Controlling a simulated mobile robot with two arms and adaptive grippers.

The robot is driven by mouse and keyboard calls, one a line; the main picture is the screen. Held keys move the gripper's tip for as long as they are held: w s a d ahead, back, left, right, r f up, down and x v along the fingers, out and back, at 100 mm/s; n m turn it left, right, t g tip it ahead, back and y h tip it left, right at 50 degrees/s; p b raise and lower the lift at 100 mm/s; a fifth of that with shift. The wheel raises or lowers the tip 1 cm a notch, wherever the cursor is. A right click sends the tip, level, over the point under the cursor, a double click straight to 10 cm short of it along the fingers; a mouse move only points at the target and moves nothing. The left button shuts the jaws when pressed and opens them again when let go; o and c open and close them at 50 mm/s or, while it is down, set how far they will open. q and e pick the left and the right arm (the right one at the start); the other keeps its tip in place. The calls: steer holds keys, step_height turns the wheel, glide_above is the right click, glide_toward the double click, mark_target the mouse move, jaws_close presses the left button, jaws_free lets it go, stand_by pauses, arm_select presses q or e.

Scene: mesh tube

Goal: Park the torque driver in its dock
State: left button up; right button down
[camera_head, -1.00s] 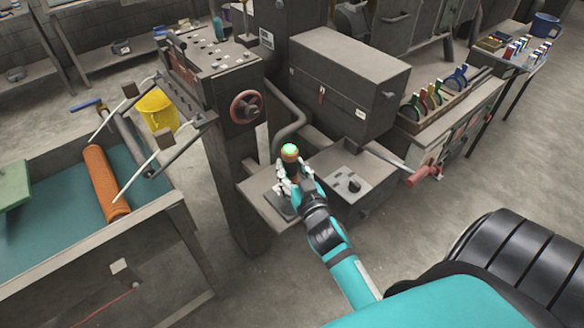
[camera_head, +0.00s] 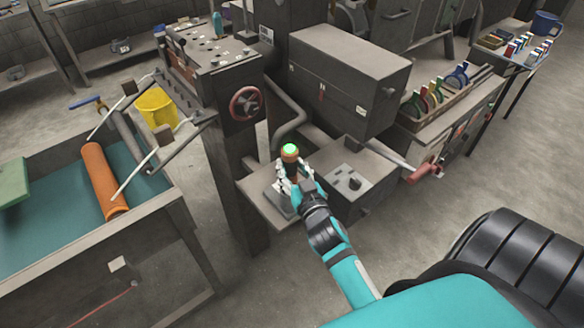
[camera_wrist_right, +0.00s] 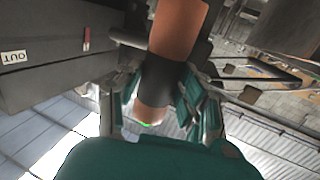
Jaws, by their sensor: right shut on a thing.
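The torque driver (camera_head: 290,152), orange with a dark band and a lit green cap, stands roughly upright in my right gripper (camera_head: 289,184) over a small grey shelf (camera_head: 262,207). In the right wrist view the fingers (camera_wrist_right: 163,98) close around the driver's dark band (camera_wrist_right: 163,85). A grey block on the shelf (camera_head: 274,198), partly behind the gripper, may be the dock; I cannot tell for sure. The driver's lower end is hidden, so I cannot tell whether it touches anything. My left gripper is not in view.
A grey panel with a black knob (camera_head: 350,182) sits right of the gripper. A grey machine post with a red handwheel (camera_head: 246,103) stands left. A large grey box (camera_head: 348,80) is behind. A bench with an orange tube (camera_head: 104,178) is at the left.

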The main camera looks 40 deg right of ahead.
mark_target(293, 182)
steer(key=shift+f+b, duration=1.75)
steer(key=shift+f, duration=0.35)
stand_by(1.7)
steer(key=c, duration=0.8)
jaws_free()
steer(key=shift+o, duration=0.5)
steer(key=shift+f, duration=0.2)
steer(key=f+v, duration=0.1)
steer(key=v, duration=0.7)
steer(key=s+a+f+n+g+y, duration=0.1)
steer(key=s+a+f+g, duration=0.2)
steer(key=f, duration=0.8)
steer(key=s+a+f+n+g+y, duration=0.1)
steer(key=s+a+f+g+y, duration=0.15)
steer(key=f, duration=0.75)
steer(key=s+a+f+n+g+y, duration=0.1)
steer(key=s+a+f+g, duration=0.2)
steer(key=f, duration=0.8)
steer(key=s+f+g, duration=0.2)
steer(key=s+f, duration=0.3)
steer(key=s, duration=0.4)
steer(key=s+d+f+n+g, duration=0.1)
steer(key=s+f+g, duration=0.1)
steer(key=s+f, duration=0.4)
steer(key=s+d+f+n+g, duration=0.1)
steer(key=s+f+g, duration=0.2)
steer(key=s, duration=0.8)
step_height(293, 182, down, 3)
steer(key=shift+s+r, duration=0.1)
steer(key=shift+s, duration=0.2)
